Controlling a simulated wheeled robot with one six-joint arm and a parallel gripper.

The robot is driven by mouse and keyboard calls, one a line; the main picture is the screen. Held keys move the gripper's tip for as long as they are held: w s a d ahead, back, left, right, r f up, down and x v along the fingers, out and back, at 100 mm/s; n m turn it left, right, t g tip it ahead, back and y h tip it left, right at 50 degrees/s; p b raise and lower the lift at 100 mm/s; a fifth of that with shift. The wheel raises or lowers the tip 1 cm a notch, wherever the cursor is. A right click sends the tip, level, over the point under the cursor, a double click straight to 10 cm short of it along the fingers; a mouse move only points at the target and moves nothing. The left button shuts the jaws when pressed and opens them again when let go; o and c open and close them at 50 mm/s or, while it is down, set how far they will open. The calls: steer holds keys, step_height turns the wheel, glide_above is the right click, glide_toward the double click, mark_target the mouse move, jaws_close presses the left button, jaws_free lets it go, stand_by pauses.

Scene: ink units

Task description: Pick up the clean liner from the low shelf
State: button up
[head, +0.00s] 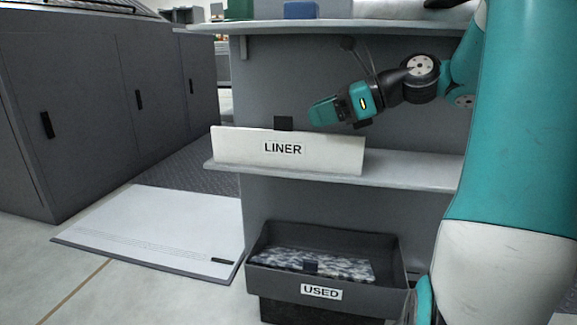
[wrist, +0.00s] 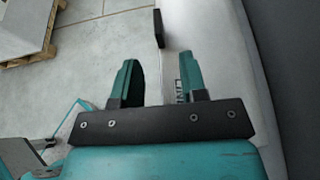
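The clean liner (head: 240,145), a long white piece with "LINER" on its front, sits on the low shelf (head: 420,170). A dark tab (head: 283,123) stands up at its top edge. My gripper (head: 322,112) is just above the liner, right of the tab, pointing left. The dark tab (wrist: 159,28) shows beyond the fingertips, roughly in line with the gap. The white liner (wrist: 215,50) runs along the right, partly behind the right finger.
Below the shelf is a dark bin (head: 270,277) labelled "USED", holding a grey mottled piece (head: 340,268) with a dark tab. A white board (head: 150,225) lies on the floor at left. Grey cabinets (head: 90,110) stand behind it. An upper shelf (head: 380,27) is above my gripper.

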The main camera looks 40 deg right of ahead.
mark_target(291, 117)
steer(key=shift+w+a, duration=0.3)
steer(key=shift+w, duration=0.05)
steer(key=b+x, duration=0.4)
steer(key=shift+w+a+r, duration=0.1)
steer(key=shift+w+r, duration=0.1)
steer(key=shift+w+a, duration=0.3)
steer(key=shift+w, duration=0.05)
steer(key=shift+r, duration=0.1)
jaws_close()
